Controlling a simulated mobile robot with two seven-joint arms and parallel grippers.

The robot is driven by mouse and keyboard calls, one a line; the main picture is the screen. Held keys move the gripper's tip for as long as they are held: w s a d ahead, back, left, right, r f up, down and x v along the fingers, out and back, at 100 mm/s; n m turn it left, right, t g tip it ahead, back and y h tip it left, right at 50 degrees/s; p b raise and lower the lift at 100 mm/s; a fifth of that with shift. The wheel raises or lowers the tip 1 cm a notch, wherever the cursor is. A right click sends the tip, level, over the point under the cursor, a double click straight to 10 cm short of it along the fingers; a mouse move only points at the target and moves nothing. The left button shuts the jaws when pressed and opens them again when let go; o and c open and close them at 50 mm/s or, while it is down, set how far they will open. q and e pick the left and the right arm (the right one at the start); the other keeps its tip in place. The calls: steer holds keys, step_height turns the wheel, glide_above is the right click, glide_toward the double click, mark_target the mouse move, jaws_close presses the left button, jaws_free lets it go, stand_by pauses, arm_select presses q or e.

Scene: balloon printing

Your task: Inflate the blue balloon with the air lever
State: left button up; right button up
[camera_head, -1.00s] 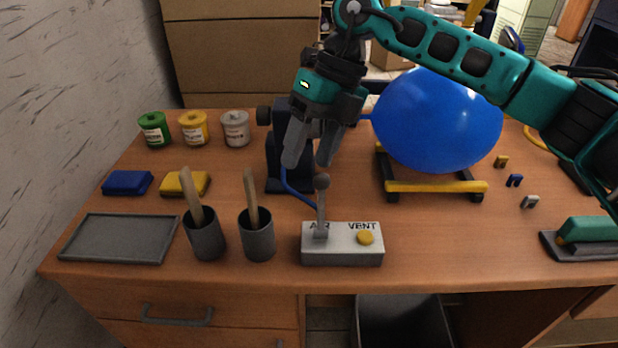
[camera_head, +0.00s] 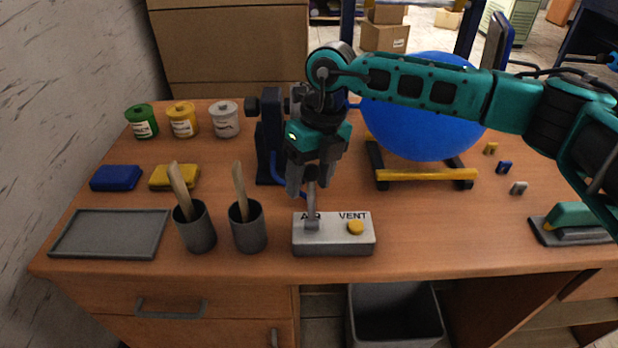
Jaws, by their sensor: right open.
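The blue balloon (camera_head: 420,128) is large and round. It rests on a black and yellow stand (camera_head: 425,175) at the back right, partly behind my right arm. The grey control box (camera_head: 333,241) at the table's front carries the air lever (camera_head: 312,211) on its left, by the word AIR, and a yellow button (camera_head: 355,228) under the word VENT. My right gripper (camera_head: 306,190) points down with its fingers at the top of the air lever, hiding the lever's knob. It is open; whether it touches the lever I cannot tell. My left gripper is not in view.
A dark pump-like stand (camera_head: 268,140) is behind the gripper. Two grey cups (camera_head: 195,232) with wooden sticks stand left of the box. A grey tray (camera_head: 110,235), two sponges and several paint jars (camera_head: 182,122) are farther left. Small clips (camera_head: 504,167) and a green-handled tool (camera_head: 575,215) lie right.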

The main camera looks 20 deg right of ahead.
steer(key=shift+a+f, duration=0.1)
steer(key=shift+f, duration=0.3)
jaws_close()
stand_by(0.4)
